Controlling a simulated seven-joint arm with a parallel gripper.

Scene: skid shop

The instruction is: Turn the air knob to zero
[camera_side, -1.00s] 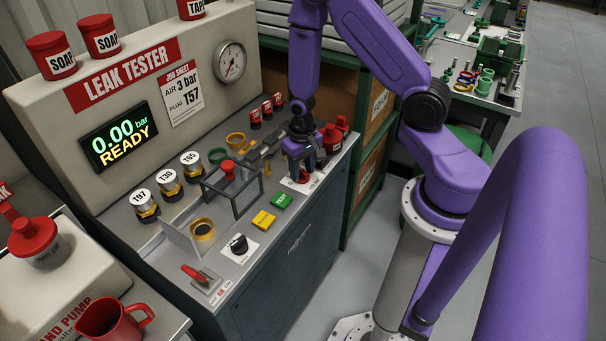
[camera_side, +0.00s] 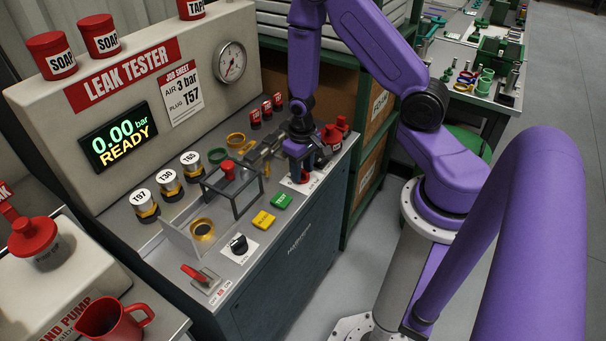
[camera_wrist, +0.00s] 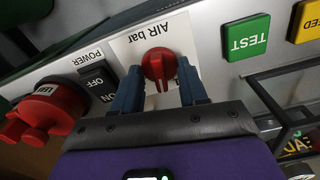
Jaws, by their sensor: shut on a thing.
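In the wrist view the red air knob (camera_wrist: 159,66) sits on a white plate marked "AIR bar" (camera_wrist: 133,45). My gripper (camera_wrist: 160,83) has its two blue fingers on either side of the knob, closed on it. The scale marks around the knob are too unclear to read. In the side view my gripper (camera_side: 300,170) is down at the right end of the leak tester bench (camera_side: 225,260), and it mostly hides the knob. The screen (camera_side: 120,137) reads 0.00 bar, READY.
In the wrist view a green TEST button (camera_wrist: 247,37) and a yellow button (camera_wrist: 309,22) stand to the right. A clear guard frame (camera_side: 236,205) stands left of my gripper in the side view.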

